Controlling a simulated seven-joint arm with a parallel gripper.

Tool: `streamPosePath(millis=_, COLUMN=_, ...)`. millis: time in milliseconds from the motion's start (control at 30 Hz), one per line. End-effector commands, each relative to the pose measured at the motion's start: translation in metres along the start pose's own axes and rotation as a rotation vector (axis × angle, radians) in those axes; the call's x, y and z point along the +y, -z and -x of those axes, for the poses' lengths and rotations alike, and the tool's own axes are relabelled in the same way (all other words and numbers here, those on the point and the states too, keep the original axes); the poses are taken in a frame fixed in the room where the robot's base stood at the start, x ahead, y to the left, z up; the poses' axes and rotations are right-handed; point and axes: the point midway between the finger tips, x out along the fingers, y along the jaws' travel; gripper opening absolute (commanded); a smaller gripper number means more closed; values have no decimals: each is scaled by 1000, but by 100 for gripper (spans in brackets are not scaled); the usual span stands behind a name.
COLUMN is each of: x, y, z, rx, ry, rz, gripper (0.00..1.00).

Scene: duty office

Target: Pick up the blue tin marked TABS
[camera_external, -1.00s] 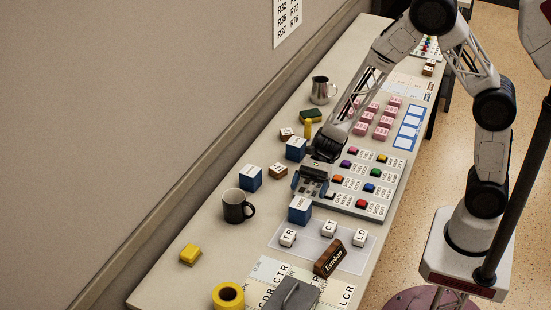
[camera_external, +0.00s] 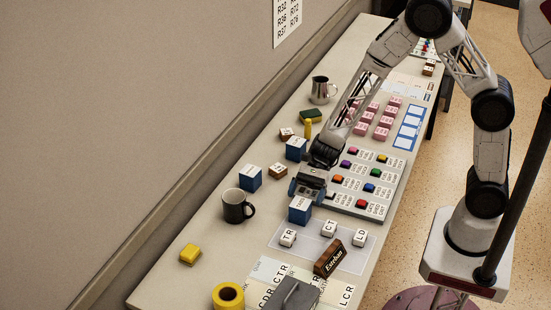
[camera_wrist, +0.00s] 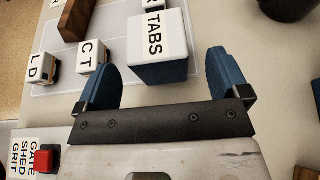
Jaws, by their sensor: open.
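The blue tin marked TABS (camera_external: 299,211) stands upright on the desk, beside the near end of the button panel. In the wrist view the tin (camera_wrist: 160,62) shows its white top with the black word TABS and a blue side. My gripper (camera_external: 307,191) is just behind the tin in the external view. In the wrist view its two blue fingers are spread apart (camera_wrist: 163,68), with the tin ahead and between their tips. The jaws are open and empty. Any contact between fingers and tin cannot be told.
Two similar blue tins (camera_external: 250,179) (camera_external: 296,149) stand farther back. A dark mug (camera_external: 236,207) is to the left. White lettered cubes (camera_external: 288,238) and a brown name block (camera_external: 328,258) lie near the tin. The button panel (camera_external: 345,200) is on the right.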

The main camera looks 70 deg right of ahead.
Motion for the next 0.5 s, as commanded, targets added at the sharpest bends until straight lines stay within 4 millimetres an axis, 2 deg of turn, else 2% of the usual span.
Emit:
streamPosePath(millis=267, x=0, y=0, z=-2, rx=0, ry=-1, rz=0, gripper=94)
streamPosePath(millis=500, x=1, y=2, z=-20, rx=1, ry=-2, rz=0, gripper=94)
